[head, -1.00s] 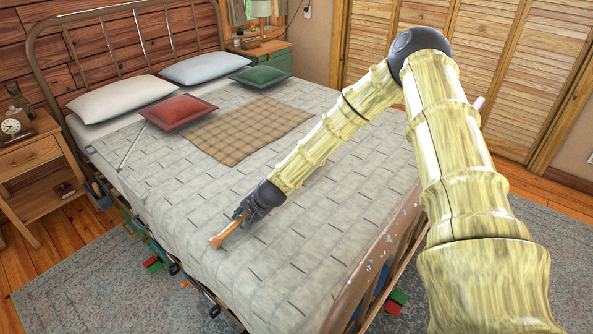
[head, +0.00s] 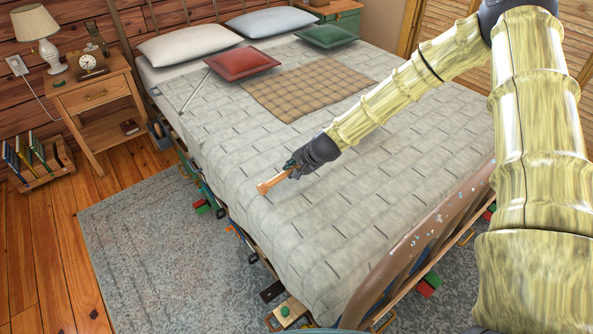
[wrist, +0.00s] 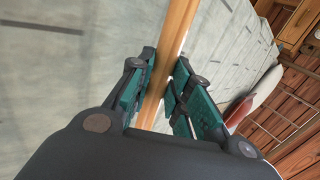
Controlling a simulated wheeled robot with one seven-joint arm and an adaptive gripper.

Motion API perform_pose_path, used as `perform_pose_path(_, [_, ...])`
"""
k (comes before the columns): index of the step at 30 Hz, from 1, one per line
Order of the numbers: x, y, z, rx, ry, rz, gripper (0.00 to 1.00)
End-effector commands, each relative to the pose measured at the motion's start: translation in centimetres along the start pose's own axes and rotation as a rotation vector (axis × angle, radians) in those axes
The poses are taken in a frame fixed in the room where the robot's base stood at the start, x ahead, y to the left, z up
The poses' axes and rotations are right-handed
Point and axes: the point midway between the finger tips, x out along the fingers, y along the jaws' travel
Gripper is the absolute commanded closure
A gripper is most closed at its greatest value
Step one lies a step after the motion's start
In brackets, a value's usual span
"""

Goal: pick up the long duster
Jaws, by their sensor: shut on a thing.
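My gripper (head: 286,174) is low over the left side of the bed, shut on a tan wooden handle (head: 270,184), which I take for the long duster's. In the wrist view the handle (wrist: 178,28) runs between the green-padded fingers (wrist: 157,95) and out past the top edge. No duster head shows; the rest of it is hidden or out of frame. I cannot tell whether the handle touches the cover. A separate thin grey rod (head: 195,92) lies on the bed by the red pillow (head: 243,64).
A nightstand (head: 100,95) and a book rack (head: 38,160) stand at left. Several loose things lie under the bed's edge. The grey rug (head: 150,240) is largely clear.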

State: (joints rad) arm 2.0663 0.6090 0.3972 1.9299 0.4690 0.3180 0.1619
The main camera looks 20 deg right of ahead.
Motion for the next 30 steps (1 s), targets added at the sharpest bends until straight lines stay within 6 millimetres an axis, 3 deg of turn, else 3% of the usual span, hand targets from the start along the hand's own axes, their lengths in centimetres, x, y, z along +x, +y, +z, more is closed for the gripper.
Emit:
perform_pose_path(3, [-1.0, -0.7, 0.0, -0.001, 0.001, -0.001, 1.00])
perform_pose_path(11, [-3.4, 2.4, -1.1, 0.002, 0.001, 0.000, 1.00])
perform_pose_path(24, [-9.2, 8.8, -3.5, 0.002, 0.000, -0.002, 1.00])
perform_pose_path(30, [-10.6, 10.4, -4.1, 0.000, 0.001, -0.001, 1.00])
